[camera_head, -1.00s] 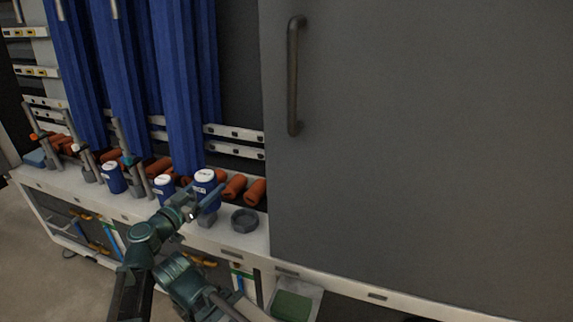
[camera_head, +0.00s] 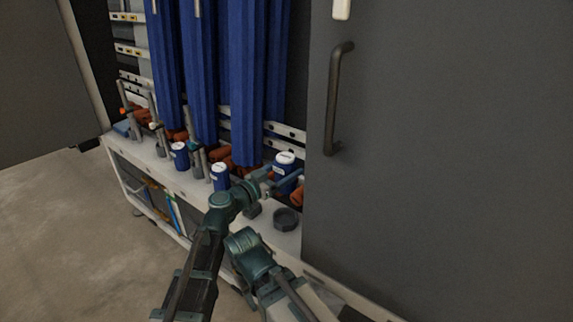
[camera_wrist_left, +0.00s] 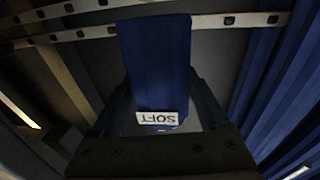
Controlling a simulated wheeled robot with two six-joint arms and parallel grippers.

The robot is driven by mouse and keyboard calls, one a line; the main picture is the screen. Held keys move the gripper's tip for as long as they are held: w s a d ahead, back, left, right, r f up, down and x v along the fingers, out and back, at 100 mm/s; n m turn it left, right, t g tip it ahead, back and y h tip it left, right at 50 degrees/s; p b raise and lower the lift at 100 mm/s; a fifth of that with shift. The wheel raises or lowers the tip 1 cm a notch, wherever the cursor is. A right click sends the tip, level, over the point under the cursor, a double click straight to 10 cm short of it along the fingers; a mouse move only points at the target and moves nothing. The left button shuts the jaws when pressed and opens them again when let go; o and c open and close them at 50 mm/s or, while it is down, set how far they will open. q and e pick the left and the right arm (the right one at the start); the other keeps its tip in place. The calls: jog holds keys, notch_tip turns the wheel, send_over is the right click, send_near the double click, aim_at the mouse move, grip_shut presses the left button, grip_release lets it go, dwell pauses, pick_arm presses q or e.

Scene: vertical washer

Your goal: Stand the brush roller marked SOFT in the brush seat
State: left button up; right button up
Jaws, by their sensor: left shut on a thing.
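My left gripper (camera_head: 280,182) is shut on a blue brush roller (camera_head: 284,167) with a white top. It holds the roller upright above the shelf. In the left wrist view the same roller (camera_wrist_left: 156,65) sits between the fingers, and its white label reads SOFT, upside down in the picture. A dark grey round cup (camera_head: 287,220), which looks like the brush seat, is on the shelf just below and in front of the held roller. I see nothing standing in it. My right gripper is not in view.
Two similar blue rollers (camera_head: 220,178) (camera_head: 180,156) stand on the pale shelf (camera_head: 195,188) to the left. Long blue hanging strips (camera_head: 246,80) are behind. A large dark panel with a handle (camera_head: 335,100) closes off the right, close beside the cup.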

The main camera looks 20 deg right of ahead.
pick_arm(q)
notch_tip(320, 180, down, 8)
jog(key=b, duration=0.8)
jog(key=shift+f, duration=0.2)
jog(key=shift+f+b, duration=3.15)
jog(key=shift+b, duration=0.05)
jog(key=o, duration=1.4)
jog(key=shift+r, duration=0.1)
jog(key=shift+o, duration=0.2)
jog(key=shift+a, duration=0.1)
jog(key=v, duration=1.3)
jog(key=shift+s+a, duration=0.15)
jog(key=shift+a, duration=0.15)
